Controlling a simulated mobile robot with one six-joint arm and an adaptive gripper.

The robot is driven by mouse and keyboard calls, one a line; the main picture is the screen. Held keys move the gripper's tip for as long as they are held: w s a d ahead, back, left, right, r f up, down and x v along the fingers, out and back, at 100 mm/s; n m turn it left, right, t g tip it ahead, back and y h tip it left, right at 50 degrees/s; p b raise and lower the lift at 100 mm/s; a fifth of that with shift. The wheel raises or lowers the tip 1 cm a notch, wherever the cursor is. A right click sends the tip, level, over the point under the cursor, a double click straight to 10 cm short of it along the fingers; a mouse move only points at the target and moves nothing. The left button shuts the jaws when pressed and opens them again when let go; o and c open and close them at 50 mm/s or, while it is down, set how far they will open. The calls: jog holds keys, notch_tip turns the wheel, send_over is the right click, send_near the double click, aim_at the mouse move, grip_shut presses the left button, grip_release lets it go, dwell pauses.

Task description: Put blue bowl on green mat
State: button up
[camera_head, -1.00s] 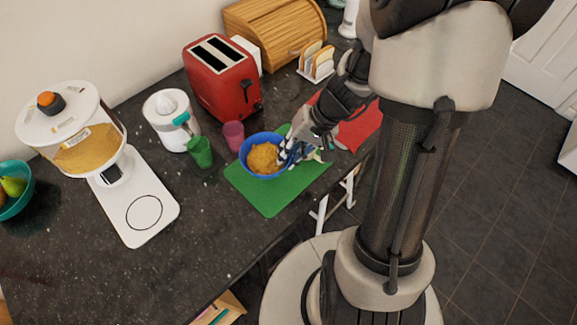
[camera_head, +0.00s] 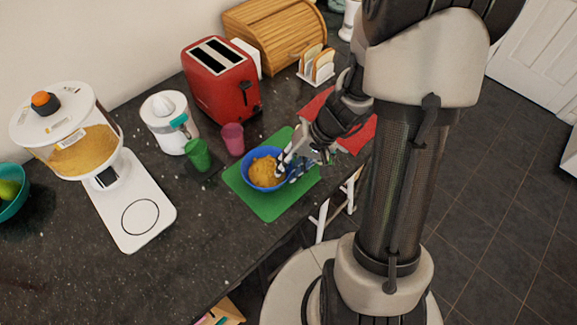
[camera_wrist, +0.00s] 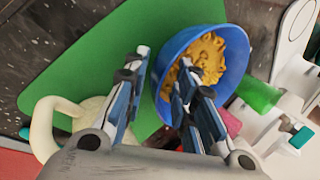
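The blue bowl (camera_head: 246,174), with yellow-orange food in it, is over the green mat (camera_head: 268,208) and looks upright and resting on it. In the wrist view the bowl (camera_wrist: 236,75) overlaps the edge of the mat (camera_wrist: 85,60). My gripper (camera_head: 288,165) is at the bowl's right side. In the wrist view my gripper (camera_wrist: 160,85) has its fingers spread, one outside the bowl and one across its rim, with a clear gap between them. Contact with the rim cannot be told. The gripper hides part of the bowl and mat.
A green cup (camera_head: 198,155) and a pink cup (camera_head: 233,138) stand close behind the bowl. A cream mug (camera_wrist: 65,125) is beside the mat in the wrist view. A juicer (camera_head: 168,125), red toaster (camera_head: 222,80) and food dispenser (camera_head: 75,140) line the back. The front-left counter is clear.

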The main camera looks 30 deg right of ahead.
jog(key=shift+o, duration=0.7)
jog(key=shift+r+p, duration=0.2)
jog(key=shift+p, duration=0.1)
jog(key=p+v, duration=0.4)
jog(key=v, duration=0.7)
jog(key=s+a+r+n+t+h, duration=0.1)
jog(key=s+a+r+n+h, duration=0.1)
jog(key=s+a+r, duration=0.3)
jog(key=s+a+r+n+t+h, duration=0.1)
jog(key=s+a+r+n+h, duration=0.2)
jog(key=r, duration=0.8)
jog(key=s+a, duration=0.2)
jog(key=s, duration=0.2)
jog(key=shift+a+r, duration=0.15)
jog(key=shift+a, duration=0.1)
